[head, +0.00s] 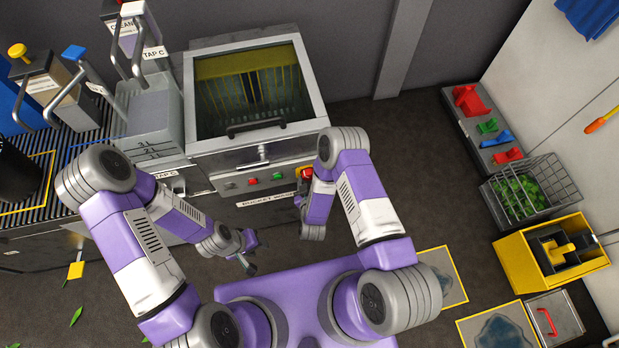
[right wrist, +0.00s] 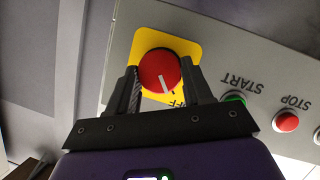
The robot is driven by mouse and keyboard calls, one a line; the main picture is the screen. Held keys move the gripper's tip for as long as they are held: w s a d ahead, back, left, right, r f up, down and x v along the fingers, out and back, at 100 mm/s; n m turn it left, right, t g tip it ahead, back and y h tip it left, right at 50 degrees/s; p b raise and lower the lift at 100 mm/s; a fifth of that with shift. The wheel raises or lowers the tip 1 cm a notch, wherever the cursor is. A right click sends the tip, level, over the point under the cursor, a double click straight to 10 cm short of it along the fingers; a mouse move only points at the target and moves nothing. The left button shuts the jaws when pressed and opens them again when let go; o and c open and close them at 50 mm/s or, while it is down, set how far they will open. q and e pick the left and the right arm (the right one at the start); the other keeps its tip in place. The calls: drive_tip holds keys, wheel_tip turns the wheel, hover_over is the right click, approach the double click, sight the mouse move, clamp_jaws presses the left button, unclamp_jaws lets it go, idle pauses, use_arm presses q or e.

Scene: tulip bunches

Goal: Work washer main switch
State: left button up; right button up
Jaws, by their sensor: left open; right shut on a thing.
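The main switch is a red round knob (right wrist: 160,75) with a white pointer line, on a yellow plate (right wrist: 187,48) on the washer's front panel. In the right wrist view the pointer is close to a partly hidden label ending in "FF". My right gripper (right wrist: 165,88) has one finger on each side of the knob and is shut on it. In the head view the knob (head: 306,173) shows beside my right arm at the right end of the panel. The bucket washer (head: 255,110) has a closed glass lid. My left gripper (head: 250,255) is open and empty, low in front of the washer.
A green START button (right wrist: 234,99) and a red STOP button (right wrist: 286,121) sit beside the switch. A ribbed counter with taps (head: 85,80) stands left.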

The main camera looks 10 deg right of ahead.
drive_tip(key=shift+s+f+n+h, duration=0.1)
drive_tip(key=shift+f+n+h, duration=0.05)
drive_tip(key=shift+n+h, duration=0.25)
idle(0.4)
drive_tip(key=o, duration=1)
drive_tip(key=shift+o, duration=0.2)
drive_tip(key=p+v, duration=0.2)
drive_tip(key=v, duration=0.5)
drive_tip(key=shift+s, duration=0.25)
